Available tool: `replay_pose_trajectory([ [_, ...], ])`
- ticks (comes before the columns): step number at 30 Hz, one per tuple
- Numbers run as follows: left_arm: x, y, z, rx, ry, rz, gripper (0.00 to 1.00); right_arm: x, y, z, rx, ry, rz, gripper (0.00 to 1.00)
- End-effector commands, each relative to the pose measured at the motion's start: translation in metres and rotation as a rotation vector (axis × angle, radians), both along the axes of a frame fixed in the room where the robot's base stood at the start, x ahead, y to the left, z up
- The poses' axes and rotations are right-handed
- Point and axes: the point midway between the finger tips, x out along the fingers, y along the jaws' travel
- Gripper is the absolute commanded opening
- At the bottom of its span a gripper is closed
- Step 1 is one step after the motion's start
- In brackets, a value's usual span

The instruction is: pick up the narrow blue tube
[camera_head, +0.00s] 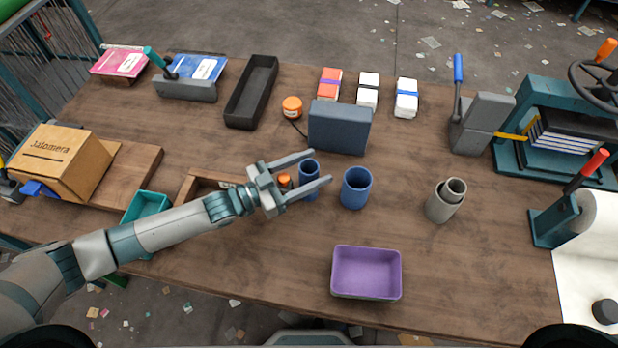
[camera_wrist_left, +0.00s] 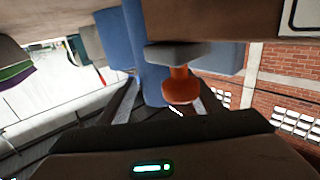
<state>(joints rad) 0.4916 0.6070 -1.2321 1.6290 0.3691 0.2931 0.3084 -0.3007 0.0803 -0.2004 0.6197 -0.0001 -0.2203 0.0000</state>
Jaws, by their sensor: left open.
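The narrow blue tube (camera_head: 309,168) stands upright near the middle of the table, left of a wider blue tube (camera_head: 356,190). My left gripper (camera_head: 320,167) is open, with its two fingers reaching to either side of the narrow tube in the head view; I cannot tell whether they touch it. The lower finger hides part of the tube. In the left wrist view a blue tube (camera_wrist_left: 147,45) rises ahead of the palm, and more blue shows behind it. My right gripper is not in view.
A small orange-topped item (camera_head: 285,181) sits close to my left palm. A dark blue-grey box (camera_head: 340,128) stands behind the tubes. A purple tray (camera_head: 367,294) is in front, and grey nested cups (camera_head: 443,204) stand to the right. Bare table lies between them.

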Motion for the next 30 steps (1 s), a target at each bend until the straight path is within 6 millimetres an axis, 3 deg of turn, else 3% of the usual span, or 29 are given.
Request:
replay_pose_trajectory([
  [13, 0.0003, -0.0001, -0.0006, 0.000, 0.000, 0.000, 0.59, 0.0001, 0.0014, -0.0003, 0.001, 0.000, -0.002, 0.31],
  [14, 0.0003, -0.0001, -0.0006, 0.000, 0.000, 0.000, 0.57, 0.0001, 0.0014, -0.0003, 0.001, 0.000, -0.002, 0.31],
  [18, 0.0003, -0.0001, -0.0006, 0.001, 0.000, 0.000, 0.23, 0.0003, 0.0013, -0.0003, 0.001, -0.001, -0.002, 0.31],
  [21, 0.0004, 0.0000, -0.0005, 0.000, 0.000, 0.000, 0.05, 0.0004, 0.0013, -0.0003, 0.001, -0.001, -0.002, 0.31],
  [30, 0.0004, 0.0000, 0.0012, 0.000, 0.000, 0.000, 0.05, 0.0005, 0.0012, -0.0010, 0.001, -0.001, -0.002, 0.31],
])
